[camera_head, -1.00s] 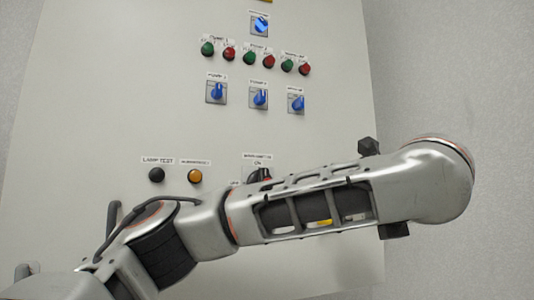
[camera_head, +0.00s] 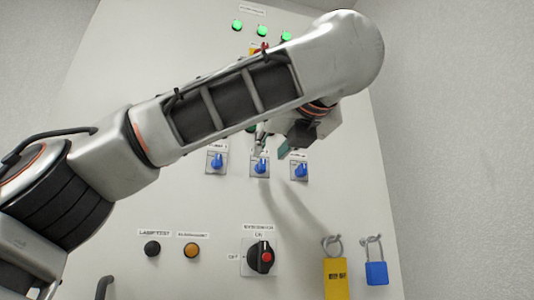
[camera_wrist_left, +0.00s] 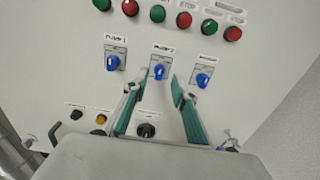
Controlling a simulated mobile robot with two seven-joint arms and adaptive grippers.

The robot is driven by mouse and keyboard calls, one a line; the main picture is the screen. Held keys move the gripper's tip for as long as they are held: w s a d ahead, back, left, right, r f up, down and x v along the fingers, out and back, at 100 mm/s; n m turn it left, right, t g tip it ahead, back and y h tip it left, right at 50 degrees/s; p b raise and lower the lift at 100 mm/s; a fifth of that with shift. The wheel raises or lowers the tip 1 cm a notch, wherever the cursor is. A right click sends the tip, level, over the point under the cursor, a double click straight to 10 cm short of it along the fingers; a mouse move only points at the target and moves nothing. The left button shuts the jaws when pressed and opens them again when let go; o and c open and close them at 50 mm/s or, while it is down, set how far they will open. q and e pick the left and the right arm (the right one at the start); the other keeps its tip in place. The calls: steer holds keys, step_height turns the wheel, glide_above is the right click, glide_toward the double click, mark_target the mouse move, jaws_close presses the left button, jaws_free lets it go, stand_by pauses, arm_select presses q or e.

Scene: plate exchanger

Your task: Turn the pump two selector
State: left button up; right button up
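The pump two selector is a blue knob on a square grey plate, the middle of three in a row on the panel. It shows in the head view (camera_head: 260,167) and, under a "PUMP 2" label, in the left wrist view (camera_wrist_left: 159,71). The knob looks roughly upright. My left gripper (camera_head: 270,147) is in front of the panel at this knob. In the left wrist view its two teal fingers (camera_wrist_left: 156,84) are apart, one on each side below the knob, with nothing between them. Contact cannot be told. My right gripper is out of view.
The pump 1 selector (camera_wrist_left: 115,62) and the right-hand selector (camera_wrist_left: 203,75) flank it closely. Red and green buttons sit above. Below are a black lamp test button (camera_head: 152,249), an amber button (camera_head: 191,251), a rotary switch (camera_head: 261,257), a yellow tag (camera_head: 336,280) and a blue padlock (camera_head: 376,273).

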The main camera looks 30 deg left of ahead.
mark_target(263, 160)
arm_select(q)
steer(key=p+x, duration=0.2)
steer(key=x, duration=0.2)
steer(key=shift+w, duration=0.1)
steer(key=shift+w+a, duration=0.35)
steer(key=shift+a, duration=0.1)
jaws_close()
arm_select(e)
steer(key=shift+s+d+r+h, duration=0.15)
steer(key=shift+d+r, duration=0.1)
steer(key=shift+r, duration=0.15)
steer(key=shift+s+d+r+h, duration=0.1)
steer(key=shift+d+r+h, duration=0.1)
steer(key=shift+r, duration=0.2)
